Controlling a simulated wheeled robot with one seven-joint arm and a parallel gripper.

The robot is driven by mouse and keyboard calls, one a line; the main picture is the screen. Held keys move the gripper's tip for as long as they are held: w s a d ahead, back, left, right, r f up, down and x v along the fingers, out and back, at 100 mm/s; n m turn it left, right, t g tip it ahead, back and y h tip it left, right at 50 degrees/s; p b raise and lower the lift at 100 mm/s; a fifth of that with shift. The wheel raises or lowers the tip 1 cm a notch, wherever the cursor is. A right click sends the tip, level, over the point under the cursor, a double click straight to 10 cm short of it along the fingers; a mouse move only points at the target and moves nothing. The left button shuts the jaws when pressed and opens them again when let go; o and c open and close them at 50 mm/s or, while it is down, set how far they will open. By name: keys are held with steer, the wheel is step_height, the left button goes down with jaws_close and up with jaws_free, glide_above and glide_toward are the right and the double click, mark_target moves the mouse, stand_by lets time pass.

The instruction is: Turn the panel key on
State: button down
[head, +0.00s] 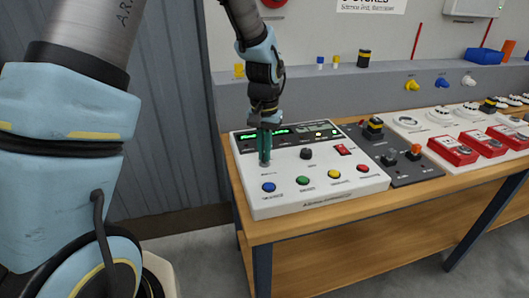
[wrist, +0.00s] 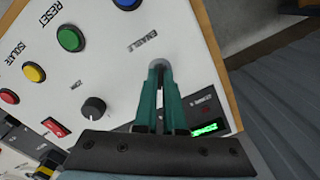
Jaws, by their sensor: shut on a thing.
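The white control panel (head: 318,200) sits on the wooden bench. My gripper (head: 265,160) points down at the panel's left part, with its green fingers close together. In the wrist view my gripper (wrist: 158,72) is shut on the key at the round grey key switch (wrist: 159,65), beside the printed word ENABLE. The fingers hide most of the key, so I cannot tell its angle.
Blue (head: 269,187), green (head: 303,180), yellow (head: 334,174) and red (head: 362,168) buttons line the panel's front. A black knob (head: 306,153) and a red rocker switch (head: 343,149) lie right of my fingers. A dark control box (head: 400,165) and red boxes (head: 452,150) stand further right.

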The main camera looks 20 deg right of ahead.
steer(key=m, duration=0.4)
steer(key=shift+m, duration=0.3)
stand_by(0.3)
steer(key=c, duration=1)
jaws_free()
step_height(320, 180, up, 11)
steer(key=b, duration=0.2)
steer(key=shift+f, duration=0.1)
